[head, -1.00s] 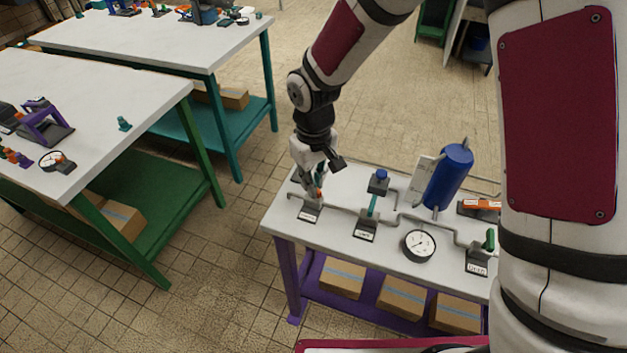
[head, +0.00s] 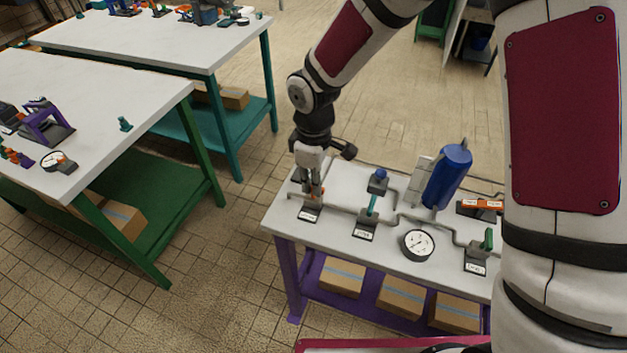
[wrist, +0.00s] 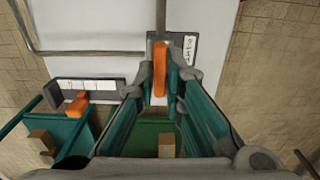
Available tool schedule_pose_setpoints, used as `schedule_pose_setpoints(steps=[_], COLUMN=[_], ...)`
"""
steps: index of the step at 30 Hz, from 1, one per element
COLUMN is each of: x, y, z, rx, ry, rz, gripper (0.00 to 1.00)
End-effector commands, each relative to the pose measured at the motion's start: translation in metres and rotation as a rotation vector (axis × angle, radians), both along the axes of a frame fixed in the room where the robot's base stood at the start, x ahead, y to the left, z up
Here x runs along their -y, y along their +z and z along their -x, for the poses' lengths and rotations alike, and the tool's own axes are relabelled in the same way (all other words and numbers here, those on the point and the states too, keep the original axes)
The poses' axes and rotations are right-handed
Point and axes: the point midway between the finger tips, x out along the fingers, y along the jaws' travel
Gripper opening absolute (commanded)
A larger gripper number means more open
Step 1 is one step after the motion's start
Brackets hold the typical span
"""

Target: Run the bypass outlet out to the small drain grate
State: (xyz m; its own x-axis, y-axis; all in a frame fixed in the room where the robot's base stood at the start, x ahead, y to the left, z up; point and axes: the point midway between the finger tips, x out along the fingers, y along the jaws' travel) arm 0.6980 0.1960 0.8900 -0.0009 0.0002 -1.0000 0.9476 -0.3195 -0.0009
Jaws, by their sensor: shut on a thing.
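My gripper (head: 314,192) is at the left end of the white pipe bench (head: 345,177). It is shut on an orange valve handle (wrist: 160,70), which shows between the fingers in the wrist view. The handle stands on a dark base (head: 309,213) with a white label, too small to read; the grey pipe (head: 340,211) meets this base. A teal handle (head: 372,205) and a green handle (head: 488,239) stand on similar labelled bases farther right. I cannot make out a small drain grate or tell which part is the bypass outlet.
A round gauge (head: 418,245) lies near the bench's front edge. A blue tank (head: 449,178) and a small blue-topped fitting (head: 378,182) stand behind. A green-legged table (head: 90,110) is to the left, with open floor between. My arm hides the bench's right end.

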Motion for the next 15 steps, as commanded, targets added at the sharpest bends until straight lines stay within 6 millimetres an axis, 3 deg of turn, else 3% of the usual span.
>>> schedule_pose_setpoints(steps=[12,13,15], x=[-0.0008,-0.0008,-0.0007], y=[0.001,0.001,0.0009], z=[-0.0014,-0.0014,-0.0013], rx=[0.005,0.005,0.004], ry=[0.013,0.013,0.013], rz=[-0.002,-0.002,-0.001], gripper=[0.0,0.12,0.28])
